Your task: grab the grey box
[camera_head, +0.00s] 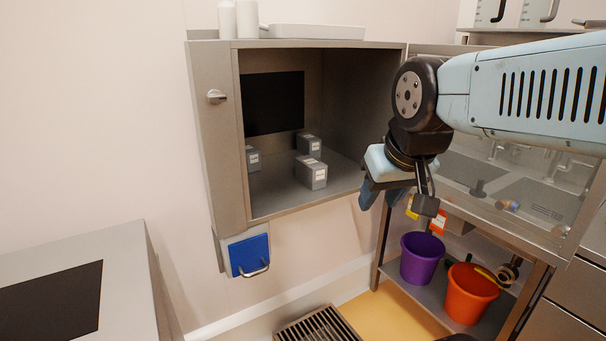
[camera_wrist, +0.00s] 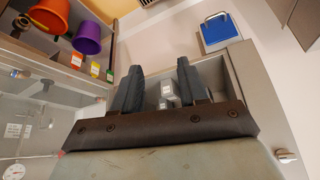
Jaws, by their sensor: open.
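Three small grey boxes with pale labels sit inside the open metal cabinet (camera_head: 223,130) in the head view. One is the front grey box (camera_head: 311,174), one is the back grey box (camera_head: 309,145), and one is the left grey box (camera_head: 253,159), partly hidden by the cabinet's side wall. My gripper (camera_head: 397,202) is outside the cabinet, to the right of its opening, with jaws apart and empty. In the wrist view my gripper (camera_wrist: 159,68) has both fingers spread, and grey boxes (camera_wrist: 167,90) show between them, farther off and partly hidden by the gripper body.
A blue dustpan-like item (camera_head: 249,255) hangs below the cabinet. A purple bucket (camera_head: 421,257) and an orange bucket (camera_head: 469,293) stand on the lower shelf at right. White containers and a tray (camera_head: 315,31) sit on top. A grey counter (camera_head: 80,265) is at left.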

